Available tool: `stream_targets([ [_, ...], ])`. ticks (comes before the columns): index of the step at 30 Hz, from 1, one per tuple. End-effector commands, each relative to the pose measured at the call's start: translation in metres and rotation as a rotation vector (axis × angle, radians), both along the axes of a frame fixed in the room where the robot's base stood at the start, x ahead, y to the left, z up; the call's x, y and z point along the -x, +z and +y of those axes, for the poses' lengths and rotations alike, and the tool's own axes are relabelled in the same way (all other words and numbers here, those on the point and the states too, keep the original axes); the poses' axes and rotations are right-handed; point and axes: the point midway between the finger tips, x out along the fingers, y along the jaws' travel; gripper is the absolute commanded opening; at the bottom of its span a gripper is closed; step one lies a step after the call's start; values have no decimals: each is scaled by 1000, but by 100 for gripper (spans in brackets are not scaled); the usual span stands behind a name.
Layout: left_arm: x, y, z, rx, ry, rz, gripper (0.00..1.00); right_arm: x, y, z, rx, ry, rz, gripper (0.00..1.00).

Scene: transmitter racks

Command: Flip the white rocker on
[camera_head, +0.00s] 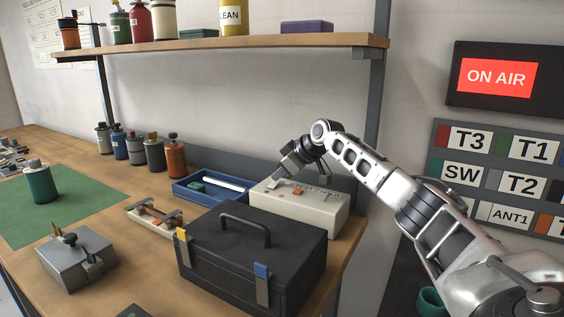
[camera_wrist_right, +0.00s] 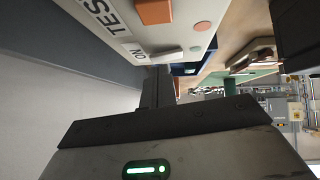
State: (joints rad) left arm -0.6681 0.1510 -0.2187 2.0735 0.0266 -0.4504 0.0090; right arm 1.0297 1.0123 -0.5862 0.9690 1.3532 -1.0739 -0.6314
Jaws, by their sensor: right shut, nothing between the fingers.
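The cream test box (camera_head: 312,212) stands at the back right of the bench, with small controls on its sloped top. In the right wrist view a white rocker (camera_wrist_right: 166,53) sits beside an "ON" label (camera_wrist_right: 137,53) on the box face. My right gripper (camera_head: 279,173) is shut and empty, pointing down at the left end of the box top. In the wrist view its fingertips (camera_wrist_right: 158,72) are close to the white rocker; I cannot tell whether they touch. My left gripper is out of view.
A black toolbox (camera_head: 235,262) stands in front of the test box. A blue tray (camera_head: 190,196) is to its left. An orange rocker (camera_wrist_right: 157,11) and a round pink button (camera_wrist_right: 203,26) share the box face. A shelf (camera_head: 200,46) hangs above.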

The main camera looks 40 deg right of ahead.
Motion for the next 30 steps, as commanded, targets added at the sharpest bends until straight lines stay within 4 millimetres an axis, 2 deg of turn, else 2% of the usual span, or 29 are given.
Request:
stream_targets([
  [12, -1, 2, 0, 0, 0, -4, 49, 0, -4, -1, -3, 0, 0, 0],
  [18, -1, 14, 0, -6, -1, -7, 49, -1, -8, -4, -89, -4, 26, 0],
  [24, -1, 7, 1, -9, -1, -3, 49, 0, -11, -4, -75, 0, 25, 0],
  [30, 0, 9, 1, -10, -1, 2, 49, 2, -10, 3, -75, 2, 27, 0],
])
